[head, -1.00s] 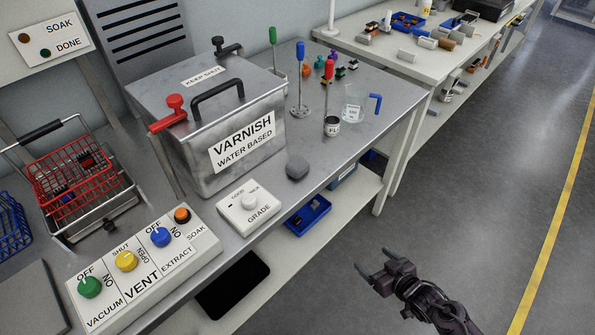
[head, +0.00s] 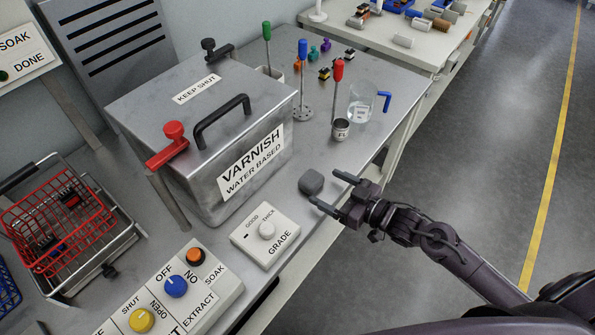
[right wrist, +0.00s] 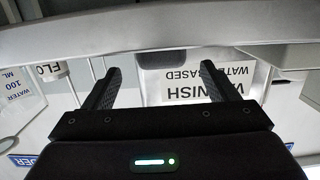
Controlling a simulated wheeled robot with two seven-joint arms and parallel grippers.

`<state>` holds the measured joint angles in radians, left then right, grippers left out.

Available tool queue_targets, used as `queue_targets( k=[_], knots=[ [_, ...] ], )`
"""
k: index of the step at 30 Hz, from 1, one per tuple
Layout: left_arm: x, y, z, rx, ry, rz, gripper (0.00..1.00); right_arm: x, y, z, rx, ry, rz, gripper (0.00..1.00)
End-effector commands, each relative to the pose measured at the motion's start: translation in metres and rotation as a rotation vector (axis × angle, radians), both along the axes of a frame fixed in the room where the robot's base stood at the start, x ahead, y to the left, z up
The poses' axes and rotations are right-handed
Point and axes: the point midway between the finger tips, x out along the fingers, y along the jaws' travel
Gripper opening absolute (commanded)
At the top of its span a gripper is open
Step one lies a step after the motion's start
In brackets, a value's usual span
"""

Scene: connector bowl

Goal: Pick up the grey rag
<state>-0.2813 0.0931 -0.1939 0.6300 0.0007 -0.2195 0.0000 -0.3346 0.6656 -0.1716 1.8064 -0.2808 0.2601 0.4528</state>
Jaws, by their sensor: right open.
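The grey rag (head: 311,182) is a small, dark, rounded lump on the metal bench near its front edge, to the right of the varnish tank. My right gripper (head: 329,191) is open, with its fingers pointing left toward the rag and its tips close by it. In the head view I cannot tell whether a fingertip touches it. In the right wrist view the rag (right wrist: 162,60) shows beyond and between the two open fingers (right wrist: 158,72), and nothing is held. My left gripper is not in view.
The varnish tank (head: 172,120) stands behind and left of the rag. The grade box (head: 265,236) lies at the front left. Bare bench surrounds the rag.

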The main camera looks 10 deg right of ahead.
Motion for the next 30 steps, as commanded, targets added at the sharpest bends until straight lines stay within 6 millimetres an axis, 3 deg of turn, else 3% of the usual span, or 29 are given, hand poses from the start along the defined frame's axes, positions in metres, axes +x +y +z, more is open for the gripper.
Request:
queue_targets(
  k=[12, 20, 28, 30],
  knots=[
    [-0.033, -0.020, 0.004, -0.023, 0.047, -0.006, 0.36, 0.031, 0.025, -0.006, 0.002, -0.001, -0.001, 0.80],
    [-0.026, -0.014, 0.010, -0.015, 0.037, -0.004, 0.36, 0.057, 0.046, -0.015, 0.000, -0.001, -0.001, 0.80],
    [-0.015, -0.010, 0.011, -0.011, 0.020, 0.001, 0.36, 0.059, 0.049, -0.017, -0.001, 0.001, -0.001, 0.80],
    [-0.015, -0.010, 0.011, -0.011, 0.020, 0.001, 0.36, 0.059, 0.049, -0.017, -0.001, 0.001, -0.001, 0.73]
  ],
)
